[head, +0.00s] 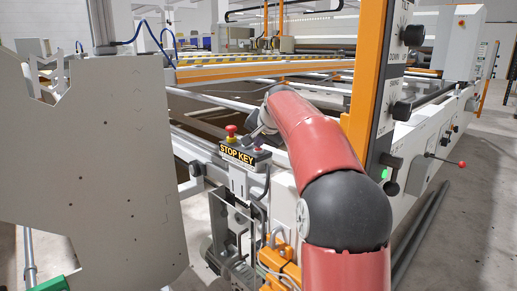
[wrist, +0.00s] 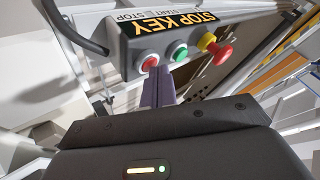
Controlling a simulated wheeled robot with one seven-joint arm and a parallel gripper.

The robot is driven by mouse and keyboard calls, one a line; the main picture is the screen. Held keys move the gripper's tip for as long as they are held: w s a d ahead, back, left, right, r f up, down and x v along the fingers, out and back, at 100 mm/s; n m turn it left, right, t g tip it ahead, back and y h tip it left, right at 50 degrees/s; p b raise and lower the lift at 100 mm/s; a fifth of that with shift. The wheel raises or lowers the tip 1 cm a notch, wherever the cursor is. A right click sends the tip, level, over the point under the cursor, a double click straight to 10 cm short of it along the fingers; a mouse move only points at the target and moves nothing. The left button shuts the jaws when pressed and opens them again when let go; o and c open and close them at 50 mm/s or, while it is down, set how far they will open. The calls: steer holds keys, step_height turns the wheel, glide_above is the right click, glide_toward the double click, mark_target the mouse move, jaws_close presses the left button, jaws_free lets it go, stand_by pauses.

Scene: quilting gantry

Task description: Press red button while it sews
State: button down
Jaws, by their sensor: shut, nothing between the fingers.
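The box (wrist: 125,38) appears upside down in the wrist view, with a flat red button (wrist: 149,63), a green button (wrist: 180,51) and a red mushroom knob on a yellow base (wrist: 222,53). The mushroom knob (head: 231,129) also shows in the head view. My gripper (wrist: 158,76) is shut and empty, its fingertips close to the red and green buttons. I cannot tell whether they touch the box. In the head view the arm partly hides the gripper.
A large grey panel (head: 90,170) stands left of the box. An orange-edged column with knobs (head: 372,90) stands right, close to my arm. The long quilting frame with orange rails (head: 255,72) lies behind. Cables and brackets hang below the box.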

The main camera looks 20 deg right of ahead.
mark_target(259, 153)
steer(key=shift+r+p, duration=0.9)
step_height(259, 153, up, 5)
steer(key=p, duration=0.4)
steer(key=shift+p, duration=0.4)
stand_by(0.3)
